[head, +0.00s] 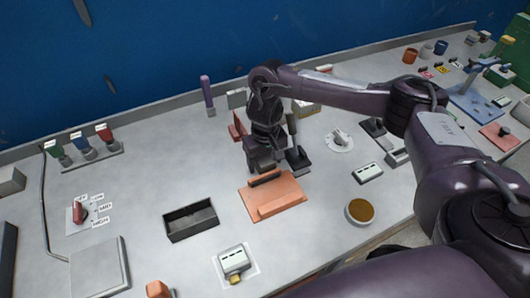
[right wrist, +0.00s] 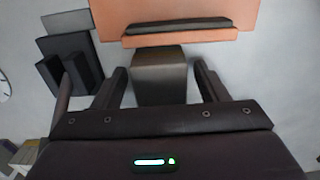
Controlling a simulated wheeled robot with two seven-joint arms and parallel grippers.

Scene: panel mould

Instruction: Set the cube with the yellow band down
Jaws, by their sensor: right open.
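My right gripper (head: 265,165) is low over the table, just behind the orange panel (head: 282,196). In the right wrist view its two fingers (right wrist: 160,90) are open, one on each side of a dark grey block (right wrist: 160,76), with a gap on both sides. The block is beside the edge of the orange panel (right wrist: 245,15). No yellow band shows on the visible faces, so I cannot tell whether it is the banded cube. In the head view the gripper hides this block. My left gripper is not in view.
A dark strip (right wrist: 178,26) lies along the orange panel. An empty black tray (head: 190,222), a white device (head: 233,260) and a brown-filled round bowl (head: 360,211) stand nearby. Dark upright blocks (right wrist: 62,75) are close to the gripper's left in the wrist view. Table between the tray and rear rack is clear.

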